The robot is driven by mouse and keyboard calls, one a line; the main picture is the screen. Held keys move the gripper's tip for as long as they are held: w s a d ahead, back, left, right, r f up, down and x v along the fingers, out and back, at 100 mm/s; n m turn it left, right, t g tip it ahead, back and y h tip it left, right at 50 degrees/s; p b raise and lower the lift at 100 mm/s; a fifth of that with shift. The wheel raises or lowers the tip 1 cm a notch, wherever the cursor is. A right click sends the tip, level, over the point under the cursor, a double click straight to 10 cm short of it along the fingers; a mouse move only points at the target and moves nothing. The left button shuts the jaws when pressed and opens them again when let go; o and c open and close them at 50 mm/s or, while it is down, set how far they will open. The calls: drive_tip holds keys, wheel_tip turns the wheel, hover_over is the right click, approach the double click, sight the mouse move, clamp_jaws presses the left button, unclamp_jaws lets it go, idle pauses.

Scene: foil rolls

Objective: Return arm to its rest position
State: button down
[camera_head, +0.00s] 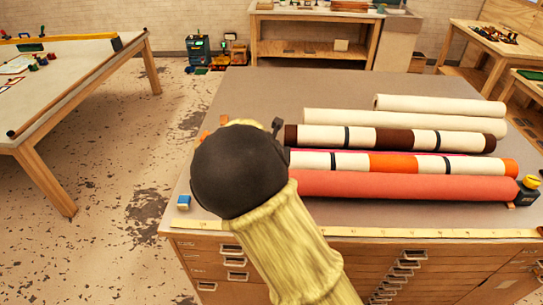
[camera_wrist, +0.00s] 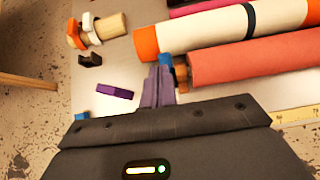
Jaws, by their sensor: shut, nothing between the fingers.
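My gripper (camera_wrist: 161,82) shows in the wrist view with its fingers together and nothing held. It is over the grey table top, close to the left ends of the coral roll (camera_wrist: 250,62) and the orange-ended cream roll (camera_wrist: 200,35). In the head view my yellow-sleeved arm with its dark rounded joint reaches over the table's left part and hides the gripper. The rolls lie side by side on the table: coral (camera_head: 405,186), orange-banded (camera_head: 400,163), brown-banded (camera_head: 390,138), and two plain cream ones (camera_head: 405,122) (camera_head: 440,104) behind.
A purple block (camera_wrist: 115,91), a dark block (camera_wrist: 90,60) and a tan cylinder (camera_wrist: 110,26) lie left of the gripper. A blue block (camera_head: 183,202) sits near the drawer table's (camera_head: 290,85) front left corner. Another table (camera_head: 85,85) stands left, across open floor.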

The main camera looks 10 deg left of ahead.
drive_tip(key=s+d+f+m+g+h, duration=0.15)
drive_tip(key=s+d+m, duration=0.25)
drive_tip(key=d+m, duration=0.4)
drive_tip(key=s+d+m+g, duration=0.2)
drive_tip(key=s+d+m, duration=0.2)
drive_tip(key=d+m, duration=0.4)
drive_tip(key=s+d+m+g, duration=0.1)
drive_tip(key=s+d+m, duration=0.3)
drive_tip(key=s+m, duration=0.5)
drive_tip(key=s+d+r+m+g, duration=0.1)
drive_tip(key=s+d+m, duration=0.3)
drive_tip(key=s+m, duration=0.5)
drive_tip(key=m+g, duration=0.1)
drive_tip(key=m, duration=0.2)
drive_tip(key=shift+s+d+r+y, duration=0.25)
drive_tip(key=shift+s+d+y, duration=0.05)
drive_tip(key=shift+y, duration=0.05)
drive_tip(key=shift+g, duration=0.25)
